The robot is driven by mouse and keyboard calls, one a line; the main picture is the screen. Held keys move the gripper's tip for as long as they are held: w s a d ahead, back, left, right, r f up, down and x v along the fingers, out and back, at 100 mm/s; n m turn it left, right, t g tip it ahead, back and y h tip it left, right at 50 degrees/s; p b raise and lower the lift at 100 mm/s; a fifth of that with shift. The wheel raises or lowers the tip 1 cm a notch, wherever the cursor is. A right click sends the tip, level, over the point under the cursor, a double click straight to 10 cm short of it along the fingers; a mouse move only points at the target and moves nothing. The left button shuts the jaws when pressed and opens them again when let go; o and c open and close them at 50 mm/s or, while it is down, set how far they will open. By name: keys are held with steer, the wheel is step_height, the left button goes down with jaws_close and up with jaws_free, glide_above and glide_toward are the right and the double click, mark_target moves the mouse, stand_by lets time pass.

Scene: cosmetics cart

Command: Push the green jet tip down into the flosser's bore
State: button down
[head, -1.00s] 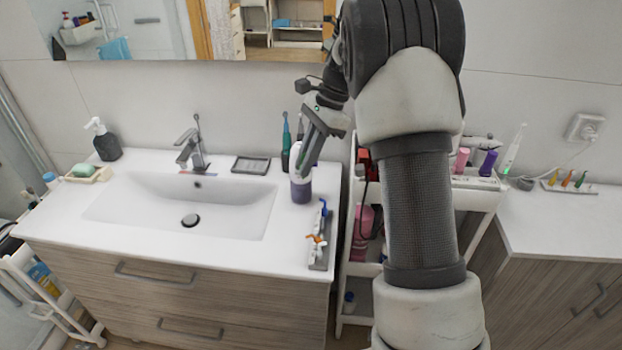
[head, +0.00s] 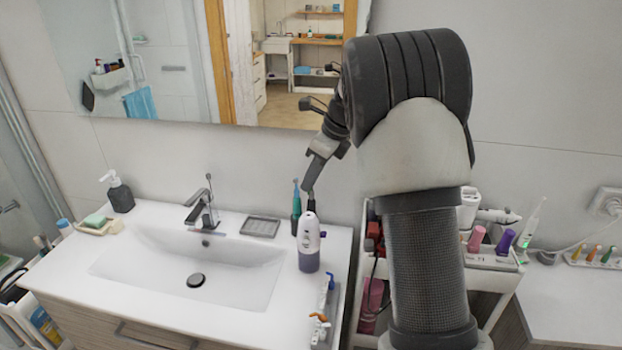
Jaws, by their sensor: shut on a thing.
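The flosser (head: 309,243), with a white upper body and a grey-purple tank, stands upright near the right end of the washbasin counter. My gripper (head: 311,202) points down at the flosser's top, with dark fingers close above it or at it. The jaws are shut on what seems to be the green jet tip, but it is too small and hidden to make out. The bore is hidden too, and I cannot tell whether the tip touches the flosser.
A teal toothbrush (head: 296,203) stands close behind the flosser. A grey tray (head: 324,318) with small items lies in front of it. The basin (head: 185,265) is empty. A loaded cart (head: 490,262) stands to the right, and coloured tips sit in a rack (head: 596,264) beyond.

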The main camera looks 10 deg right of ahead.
steer(key=shift+f+b, duration=1.25)
steer(key=shift+f, duration=1.55)
steer(key=shift+p, duration=1)
steer(key=shift+f+b, duration=0.65)
steer(key=shift+f, duration=0.65)
steer(key=c, duration=1.7)
jaws_free()
steer(key=shift+r, duration=0.1)
steer(key=v, duration=1.7)
steer(key=shift+d+r, duration=0.1)
